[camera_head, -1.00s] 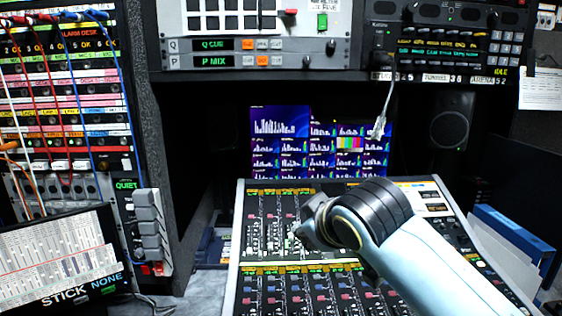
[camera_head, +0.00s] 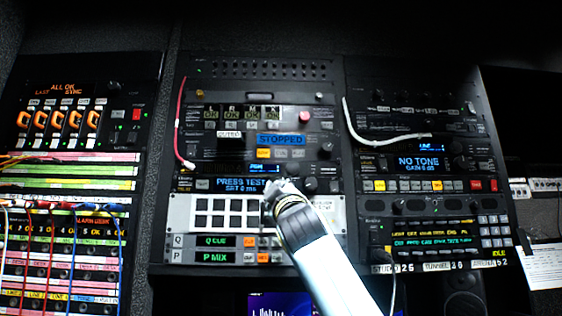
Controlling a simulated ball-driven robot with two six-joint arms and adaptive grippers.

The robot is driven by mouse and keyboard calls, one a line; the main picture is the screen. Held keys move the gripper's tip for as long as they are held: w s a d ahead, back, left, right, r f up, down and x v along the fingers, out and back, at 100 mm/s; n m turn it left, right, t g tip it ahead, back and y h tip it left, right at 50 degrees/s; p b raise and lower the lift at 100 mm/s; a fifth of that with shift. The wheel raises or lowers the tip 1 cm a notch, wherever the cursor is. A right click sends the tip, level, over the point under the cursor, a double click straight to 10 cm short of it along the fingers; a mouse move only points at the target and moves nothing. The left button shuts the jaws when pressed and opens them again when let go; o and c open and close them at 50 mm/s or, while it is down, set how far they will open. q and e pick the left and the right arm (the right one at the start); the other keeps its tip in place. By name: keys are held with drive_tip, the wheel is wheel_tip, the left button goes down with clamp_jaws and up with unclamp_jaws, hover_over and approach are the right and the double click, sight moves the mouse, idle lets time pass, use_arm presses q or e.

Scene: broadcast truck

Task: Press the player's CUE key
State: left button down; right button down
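A rack unit with a blue STOPPED display (camera_head: 281,140) sits in the middle rack and looks like the player. Below its display is a row with a lit orange key (camera_head: 263,153) and paler keys to its right. The key labels are too small to read, so I cannot tell which is CUE. My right gripper (camera_head: 272,187) is in front of the rack, below that key row, near the PRESS TEST display (camera_head: 240,184) and the white key panel (camera_head: 232,216). Its fingers are small and blurred, and nothing clear shows in them. My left gripper is not in view.
A red cable (camera_head: 181,125) hangs at the middle rack's left edge. A white cable (camera_head: 385,137) crosses the right rack, near the NO TONE unit (camera_head: 419,162). A patch bay with coloured cords (camera_head: 70,235) stands at left. Round knobs (camera_head: 327,150) flank the player's keys.

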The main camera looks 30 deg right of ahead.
sight(281, 153)
wheel_tip(281, 153, up, 12)
drive_tip(key=s+n+t, duration=0.1)
drive_tip(key=n+t, duration=0.1)
drive_tip(key=t, duration=0.1)
drive_tip(key=shift+r+h, duration=0.25)
drive_tip(key=shift+h, duration=0.05)
drive_tip(key=shift+w+d+b, duration=0.75)
drive_tip(key=shift+w+b, duration=0.35)
drive_tip(key=shift+w, duration=0.15)
drive_tip(key=shift+w+d+b, duration=0.75)
drive_tip(key=shift+w+b, duration=0.3)
drive_tip(key=shift+w, duration=0.15)
drive_tip(key=shift+w+d+b, duration=0.75)
drive_tip(key=shift+w+b, duration=0.35)
drive_tip(key=shift+w, duration=0.15)
